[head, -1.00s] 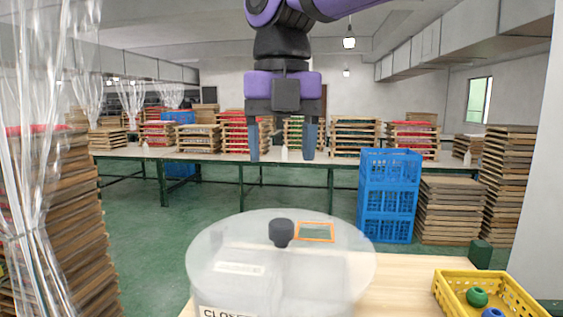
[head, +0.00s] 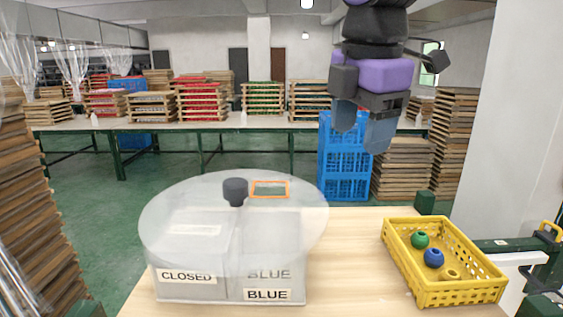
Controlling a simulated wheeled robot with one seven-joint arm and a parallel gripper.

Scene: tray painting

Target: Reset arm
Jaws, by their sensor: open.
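My gripper (head: 364,130) is in the upper right of the head view, pointing down with its fingers apart and nothing between them. It hangs in the air above the wooden table (head: 345,270), up and left of the yellow basket. The rest of my arm runs out of the top of the picture.
A clear round lid with a dark knob (head: 235,191) and an orange-framed opening (head: 270,189) covers a bin labelled CLOSED and BLUE (head: 267,295). The yellow basket (head: 405,275) holds green (head: 420,240), blue (head: 434,258) and yellow (head: 452,275) pieces. Blue crates (head: 345,165) stand behind.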

